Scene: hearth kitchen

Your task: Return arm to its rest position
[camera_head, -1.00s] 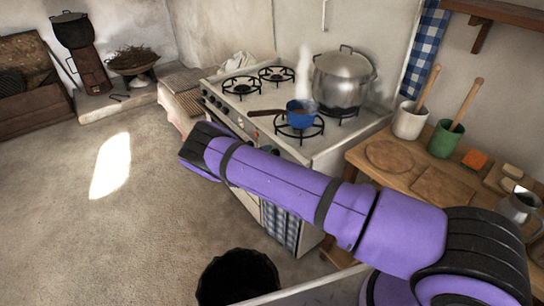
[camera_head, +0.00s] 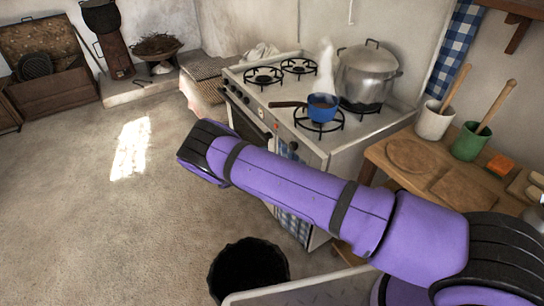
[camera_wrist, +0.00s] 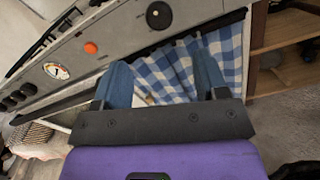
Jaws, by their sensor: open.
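My purple arm (camera_head: 300,188) stretches across the head view from the lower right to the left, in front of the stove (camera_head: 345,140). Its far end bends down and away, so my gripper is hidden there. In the wrist view my gripper (camera_wrist: 162,76) shows two blue fingers spread apart, with nothing between them. Behind the fingers hangs a blue-and-white checked cloth (camera_wrist: 172,72) on the stove front. I cannot tell whether the fingers touch it.
A blue pan (camera_head: 322,107) and a large lidded pot (camera_head: 366,75) stand on the stove. A wooden table (camera_head: 400,160) with crocks is at right. A dark bin (camera_head: 248,268) stands on the floor below my arm. The floor at left is clear.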

